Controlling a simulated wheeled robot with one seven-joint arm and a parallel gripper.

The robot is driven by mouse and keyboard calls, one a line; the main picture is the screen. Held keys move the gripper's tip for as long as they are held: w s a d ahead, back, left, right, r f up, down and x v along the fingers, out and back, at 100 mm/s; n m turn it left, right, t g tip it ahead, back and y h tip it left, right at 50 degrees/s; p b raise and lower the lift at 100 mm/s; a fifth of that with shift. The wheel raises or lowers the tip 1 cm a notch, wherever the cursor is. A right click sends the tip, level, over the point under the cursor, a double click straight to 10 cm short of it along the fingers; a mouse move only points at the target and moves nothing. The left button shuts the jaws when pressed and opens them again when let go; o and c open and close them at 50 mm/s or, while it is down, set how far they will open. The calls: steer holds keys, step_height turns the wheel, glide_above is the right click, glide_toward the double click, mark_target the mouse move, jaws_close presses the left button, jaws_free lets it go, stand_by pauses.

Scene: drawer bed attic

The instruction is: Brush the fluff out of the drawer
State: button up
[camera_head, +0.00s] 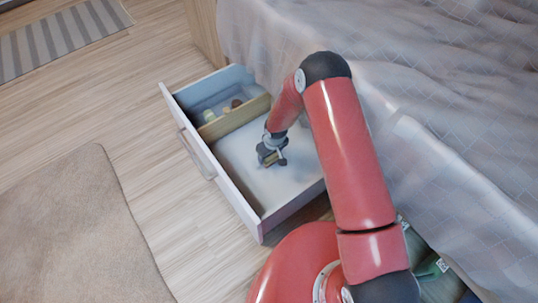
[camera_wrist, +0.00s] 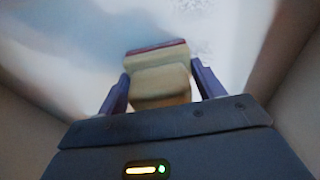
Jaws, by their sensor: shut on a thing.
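The open white drawer (camera_head: 187,150) juts out from under the bed, with a light floor in its near compartment. My gripper (camera_head: 271,158) is inside that compartment. In the wrist view my gripper (camera_wrist: 160,92) is shut on a beige block-shaped brush (camera_wrist: 159,84) with a dark red strip along its far edge. Its bristles are hidden. A pale, speckled grey patch (camera_wrist: 200,50), which may be fluff, lies on the drawer floor just beyond the brush. I cannot make out fluff in the head view.
A wooden divider (camera_head: 234,118) splits the drawer. Small yellow-green and brown items (camera_head: 210,116) lie in the far compartment. The bed's draped cover (camera_head: 440,110) hangs along the right. A beige rug (camera_head: 70,230) and a striped mat (camera_head: 60,38) lie on the wood floor.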

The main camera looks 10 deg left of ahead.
steer(key=shift+w+d, duration=0.25)
steer(key=shift+w, duration=0.05)
steer(key=shift+w+d+r, duration=0.1)
steer(key=shift+w+r, duration=0.1)
steer(key=shift+r, duration=0.05)
steer(key=shift+s+r+p, duration=0.15)
steer(key=shift+r+p, duration=1.6)
steer(key=shift+r, duration=2.05)
